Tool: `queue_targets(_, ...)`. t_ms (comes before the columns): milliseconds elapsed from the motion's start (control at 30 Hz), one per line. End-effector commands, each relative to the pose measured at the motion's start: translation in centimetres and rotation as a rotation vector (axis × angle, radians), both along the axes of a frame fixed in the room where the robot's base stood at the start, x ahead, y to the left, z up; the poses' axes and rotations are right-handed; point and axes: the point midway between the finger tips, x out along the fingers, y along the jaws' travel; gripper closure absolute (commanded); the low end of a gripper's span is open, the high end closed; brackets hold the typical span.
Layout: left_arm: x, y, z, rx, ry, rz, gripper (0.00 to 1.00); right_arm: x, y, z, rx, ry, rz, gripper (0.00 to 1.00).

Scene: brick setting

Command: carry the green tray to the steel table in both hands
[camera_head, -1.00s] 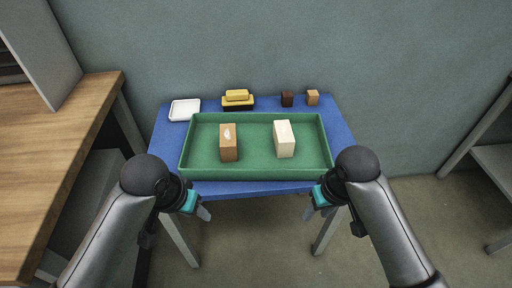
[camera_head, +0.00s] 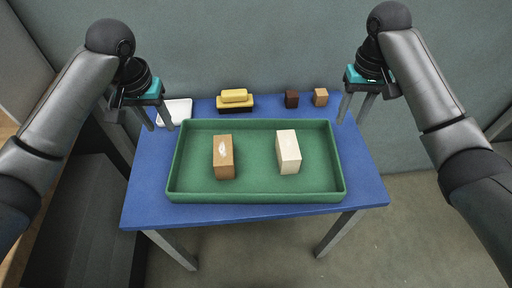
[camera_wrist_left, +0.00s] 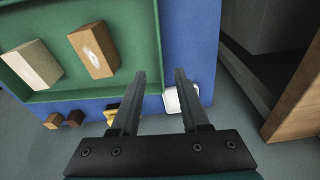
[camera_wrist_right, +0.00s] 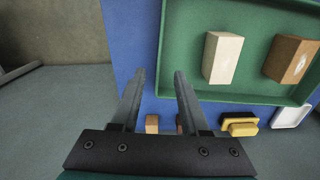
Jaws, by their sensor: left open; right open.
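The green tray (camera_head: 255,196) sits on the blue table (camera_head: 150,205) and holds a brown box (camera_head: 223,158) with a white mark and a cream box (camera_head: 288,152). My left gripper (camera_head: 160,126) is open and empty, above the table's back left, beyond the tray's left end; its fingers (camera_wrist_left: 157,90) show apart in the left wrist view. My right gripper (camera_head: 353,120) is open and empty, above the back right, beyond the tray's right end; its fingers (camera_wrist_right: 158,90) show apart in the right wrist view. No steel table can be made out for certain.
Behind the tray lie a white dish (camera_head: 174,112), a yellow block on a black and yellow base (camera_head: 235,102), a dark brown cube (camera_head: 291,99) and a light brown cube (camera_head: 320,97). A wooden surface (camera_wrist_left: 295,95) shows in the left wrist view. A wall stands close behind.

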Motion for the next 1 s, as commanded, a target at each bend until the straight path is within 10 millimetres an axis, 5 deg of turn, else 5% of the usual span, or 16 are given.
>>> queue_targets(467,0.1,0.0,-1.4,-0.001,0.004,0.000,0.55,0.0,0.0,-1.3,0.000,0.002,0.000,0.55)
queue_targets(1000,1.6,-0.1,-11.5,-0.001,0.003,0.000,0.55,-0.1,0.1,-11.6,0.001,0.004,0.000,0.55)
